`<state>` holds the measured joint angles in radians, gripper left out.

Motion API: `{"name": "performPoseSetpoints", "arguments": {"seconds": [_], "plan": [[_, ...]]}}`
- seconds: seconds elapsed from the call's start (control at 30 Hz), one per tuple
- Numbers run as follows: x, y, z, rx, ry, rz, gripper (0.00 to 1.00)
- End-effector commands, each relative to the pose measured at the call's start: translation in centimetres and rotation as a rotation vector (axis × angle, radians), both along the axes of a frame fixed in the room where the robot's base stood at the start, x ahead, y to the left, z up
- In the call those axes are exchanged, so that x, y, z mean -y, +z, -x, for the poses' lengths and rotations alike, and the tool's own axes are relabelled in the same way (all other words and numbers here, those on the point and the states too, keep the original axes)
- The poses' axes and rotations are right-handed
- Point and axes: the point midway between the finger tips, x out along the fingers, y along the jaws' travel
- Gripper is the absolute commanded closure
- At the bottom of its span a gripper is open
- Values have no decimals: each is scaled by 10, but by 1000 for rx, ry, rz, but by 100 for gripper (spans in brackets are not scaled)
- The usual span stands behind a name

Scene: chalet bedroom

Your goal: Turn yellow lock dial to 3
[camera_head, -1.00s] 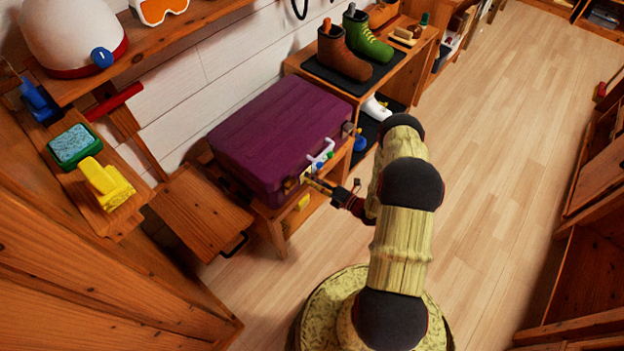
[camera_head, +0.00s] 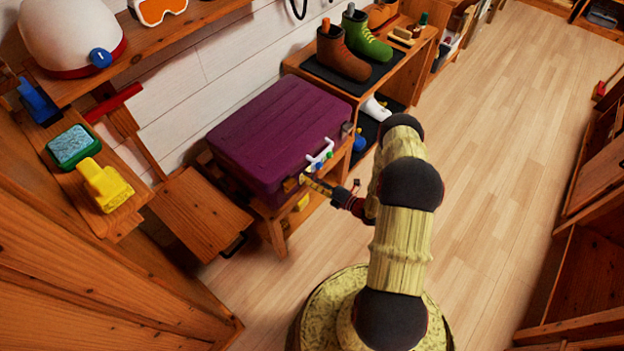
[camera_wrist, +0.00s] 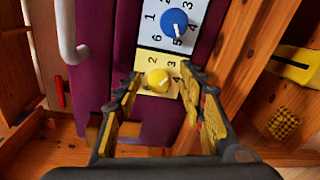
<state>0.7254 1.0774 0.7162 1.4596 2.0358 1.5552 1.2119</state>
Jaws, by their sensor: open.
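The yellow lock dial (camera_wrist: 158,80) sits on a pale yellow plate (camera_wrist: 172,67) on the purple suitcase (camera_head: 280,130). Several digits stand around the dial, and 2, 3 and 4 can be read; where its pointer aims is too small to tell. My gripper (camera_wrist: 166,82) is open, with one finger on each side of the yellow dial; I cannot tell whether the fingers touch it. In the head view my gripper (camera_head: 308,181) is at the suitcase's front face. A blue dial (camera_wrist: 174,22) on a white numbered plate sits above the yellow one in the wrist view.
The suitcase has a white handle (camera_head: 320,157), and it rests on a wooden bench (camera_head: 277,232). A shoe shelf (camera_head: 397,80) with boots stands behind it. A wooden stool or flap (camera_head: 200,213) is at the left. The floor (camera_head: 490,190) to the right is clear.

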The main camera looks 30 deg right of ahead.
Motion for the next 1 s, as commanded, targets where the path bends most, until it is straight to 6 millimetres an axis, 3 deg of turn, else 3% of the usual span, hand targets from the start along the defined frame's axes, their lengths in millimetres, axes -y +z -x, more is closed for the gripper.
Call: {"name": "performPoseSetpoints", "arguments": {"seconds": [0.33, 0.8, 1.0], "plan": [[4, 1, 10, 0, -1, -1, 60], [37, 6, 88, 0, -4, -1, 60], [44, 7, 106, -1, -1, -1, 60]]}}
